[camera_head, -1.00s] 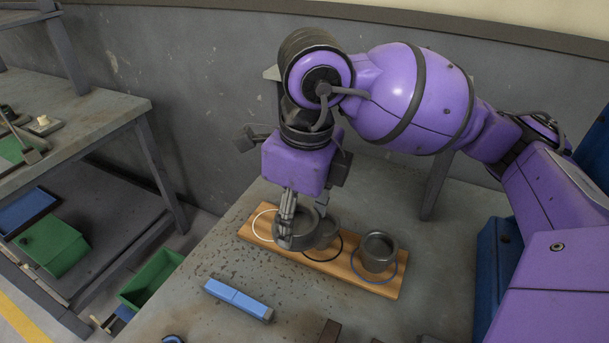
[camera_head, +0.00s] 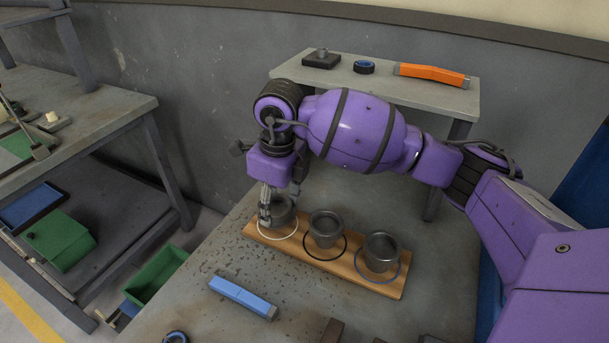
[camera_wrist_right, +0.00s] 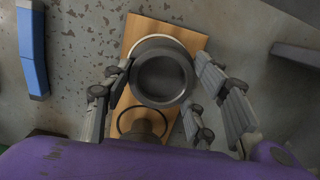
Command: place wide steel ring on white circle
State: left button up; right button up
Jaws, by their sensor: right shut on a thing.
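The wide steel ring (camera_head: 283,212) is grey and round, and is held in my right gripper (camera_head: 266,210). It is upright over the white circle (camera_head: 278,236) at the left end of the wooden board; whether it touches the board is hard to tell. In the right wrist view the ring (camera_wrist_right: 163,78) sits between the fingers of my right gripper (camera_wrist_right: 168,88), and part of the white circle is hidden beneath it. The right gripper is shut on the ring. My left gripper is not in view.
The wooden board (camera_head: 343,268) also bears a steel cup-like part (camera_head: 325,228) on the black circle and another (camera_head: 381,252) on the blue circle. A blue block (camera_head: 243,297) lies in front. A shelf (camera_head: 385,90) behind holds an orange block (camera_head: 434,75).

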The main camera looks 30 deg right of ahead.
aim_at(281, 213)
jog(key=shift+f, duration=1.1)
jog(key=shift+f, duration=0.15)
jog(key=o, duration=1.6)
jog(key=shift+c, duration=0.2)
notch_tip(281, 213, up, 12)
jog(key=s, duration=0.1)
jog(key=shift+d, duration=0.35)
jog(key=shift+s, duration=0.1)
